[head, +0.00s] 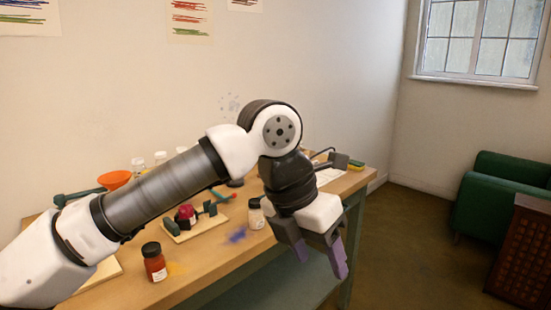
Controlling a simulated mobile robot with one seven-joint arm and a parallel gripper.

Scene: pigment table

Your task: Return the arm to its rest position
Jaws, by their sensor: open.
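My gripper (321,254) hangs at the end of my bent arm, pointing down, beyond the front edge of the wooden table (210,258). Its two purple-tipped fingers are apart, with nothing between them. My arm crosses the picture from the lower left and hides part of the table and some things on it.
On the table are a red-brown jar (154,262), a pale jar (256,214), a blue powder patch (236,235), a small board with a red object (185,214) and an orange funnel (114,179). A green armchair (500,193) and a brown cabinet (522,250) stand right. Floor between is clear.

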